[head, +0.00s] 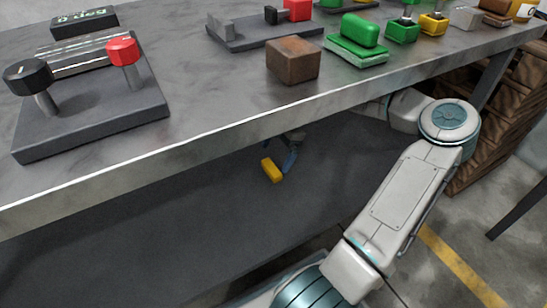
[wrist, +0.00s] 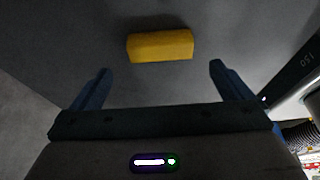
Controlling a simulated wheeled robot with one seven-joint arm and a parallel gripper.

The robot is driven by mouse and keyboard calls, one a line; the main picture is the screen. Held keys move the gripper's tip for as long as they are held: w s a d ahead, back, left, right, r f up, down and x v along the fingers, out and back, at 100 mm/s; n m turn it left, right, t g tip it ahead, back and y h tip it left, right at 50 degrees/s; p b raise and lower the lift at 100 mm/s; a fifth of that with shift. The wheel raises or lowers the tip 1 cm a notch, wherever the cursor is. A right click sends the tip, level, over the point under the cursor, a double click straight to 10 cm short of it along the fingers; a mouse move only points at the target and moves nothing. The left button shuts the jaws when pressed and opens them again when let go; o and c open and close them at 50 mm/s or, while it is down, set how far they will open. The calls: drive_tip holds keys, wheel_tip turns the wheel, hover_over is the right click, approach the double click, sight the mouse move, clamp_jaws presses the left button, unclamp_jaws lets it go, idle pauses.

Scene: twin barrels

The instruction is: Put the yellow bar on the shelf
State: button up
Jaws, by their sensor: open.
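The yellow bar (head: 271,170) lies on the dark grey lower shelf (head: 150,240) under the workbench. In the wrist view the yellow bar (wrist: 160,46) is just beyond the fingertips, lying crosswise between their lines. My gripper (wrist: 160,70) is open and empty, with its two blue fingers apart. In the head view my gripper (head: 289,158) is under the bench edge, close beside the bar on its right and mostly hidden.
The workbench top (head: 200,105) overhangs the lower shelf. On it are a brown block (head: 293,60), a green piece (head: 357,42) and a lever panel (head: 90,110) with black and red knobs. Stacked wooden crates (head: 500,120) stand at the right. The lower shelf around the bar looks clear.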

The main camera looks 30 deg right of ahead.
drive_tip(key=p+v, duration=0.1)
drive_tip(key=v, duration=0.3)
drive_tip(key=shift+d+r, duration=0.1)
drive_tip(key=shift+r, duration=0.05)
